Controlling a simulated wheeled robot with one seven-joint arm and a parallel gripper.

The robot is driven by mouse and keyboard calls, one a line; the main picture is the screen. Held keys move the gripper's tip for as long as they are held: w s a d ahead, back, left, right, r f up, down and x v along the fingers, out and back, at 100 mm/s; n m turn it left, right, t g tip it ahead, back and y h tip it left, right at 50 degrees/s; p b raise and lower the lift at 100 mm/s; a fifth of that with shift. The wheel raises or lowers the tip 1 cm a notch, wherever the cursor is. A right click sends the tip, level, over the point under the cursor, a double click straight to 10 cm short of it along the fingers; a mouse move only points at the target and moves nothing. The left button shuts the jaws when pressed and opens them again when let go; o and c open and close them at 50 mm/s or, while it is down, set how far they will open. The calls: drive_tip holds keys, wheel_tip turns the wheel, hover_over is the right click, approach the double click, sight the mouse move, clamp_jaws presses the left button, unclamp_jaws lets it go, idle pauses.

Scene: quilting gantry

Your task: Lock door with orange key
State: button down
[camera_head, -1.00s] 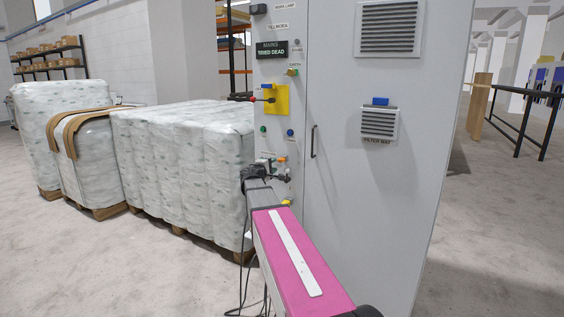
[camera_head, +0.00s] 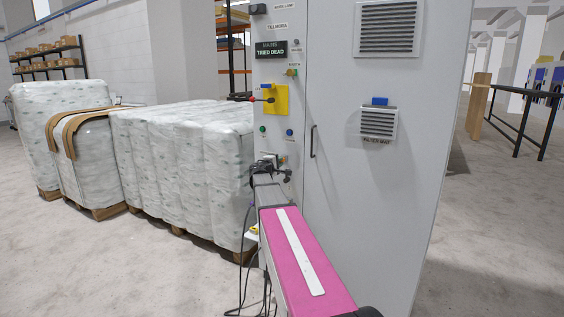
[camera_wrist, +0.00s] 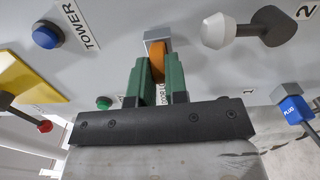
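The orange key (camera_wrist: 158,68) stands at a small grey lock block (camera_wrist: 157,42) on the cabinet face in the wrist view. My gripper (camera_wrist: 157,72) has green fingers on both sides of the key, and they appear shut on it. A partly covered label reading "DOOR" shows between the fingers. In the head view my gripper (camera_head: 274,170) is at the lower part of the cabinet's narrow control panel (camera_head: 271,111) and hides the key there. The grey cabinet door (camera_head: 345,200) has a dark upright handle (camera_head: 313,141) and looks closed.
A red-tipped lever (camera_wrist: 44,126) on a yellow plate (camera_wrist: 25,85), a blue button (camera_wrist: 46,35), a green button (camera_wrist: 104,103), a white knob (camera_wrist: 216,31) and a blue plug (camera_wrist: 295,108) surround the gripper. Wrapped pallets (camera_head: 185,160) stand left of the cabinet.

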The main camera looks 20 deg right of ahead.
drive_tip(key=shift+n, duration=1.9)
drive_tip(key=n, duration=0.3)
drive_tip(key=shift+n, duration=2.2)
